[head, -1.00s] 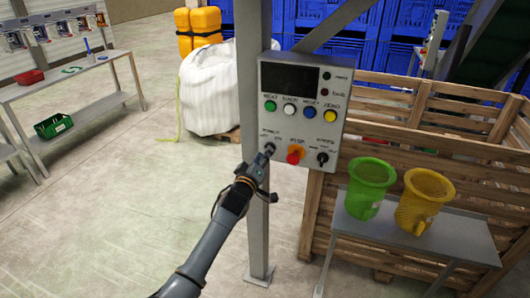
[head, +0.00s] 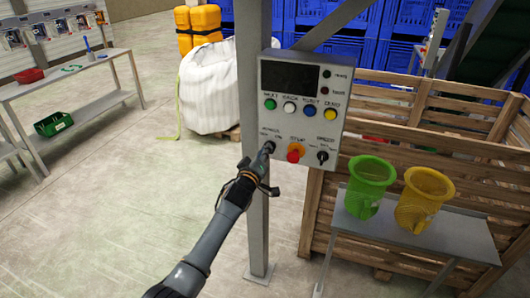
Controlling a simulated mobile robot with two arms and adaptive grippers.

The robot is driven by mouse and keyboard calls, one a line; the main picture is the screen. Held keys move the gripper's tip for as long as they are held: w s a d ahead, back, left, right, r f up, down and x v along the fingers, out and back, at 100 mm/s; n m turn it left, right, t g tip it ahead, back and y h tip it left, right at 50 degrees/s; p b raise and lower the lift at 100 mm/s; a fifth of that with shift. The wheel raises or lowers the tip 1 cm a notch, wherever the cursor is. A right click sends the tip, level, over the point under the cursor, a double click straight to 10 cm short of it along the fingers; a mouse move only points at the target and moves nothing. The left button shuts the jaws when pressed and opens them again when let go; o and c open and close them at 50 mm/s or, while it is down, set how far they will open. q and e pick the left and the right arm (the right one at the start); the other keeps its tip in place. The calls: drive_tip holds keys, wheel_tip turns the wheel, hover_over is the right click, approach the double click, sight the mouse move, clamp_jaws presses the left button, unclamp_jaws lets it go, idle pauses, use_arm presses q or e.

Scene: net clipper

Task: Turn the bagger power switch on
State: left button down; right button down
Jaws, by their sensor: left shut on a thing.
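The grey control box (head: 300,110) is mounted on a grey steel post. The power switch at the lower left of the box is mostly hidden by my left gripper (head: 266,152). My left gripper is at that switch, with its fingers shut on it. The switch's exact position cannot be read. My right gripper is not in view.
A green bucket (head: 370,182) and a yellow bucket (head: 422,197) stand on a small grey table (head: 450,238) at right, before a wooden crate (head: 440,120). A white bulk bag (head: 205,92) stands behind the post. Floor at left is open.

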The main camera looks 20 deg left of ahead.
use_arm(q)
drive_tip(key=shift+d+m+b, duration=0.2)
drive_tip(key=shift+m+b, duration=0.55)
drive_tip(key=shift+m, duration=3.7)
drive_tip(key=shift+d+m+b, duration=0.2)
drive_tip(key=shift+m+b, duration=0.5)
drive_tip(key=shift+m, duration=3.75)
drive_tip(key=c, duration=1.4)
unclamp_jaws()
drive_tip(key=shift+s, duration=0.1)
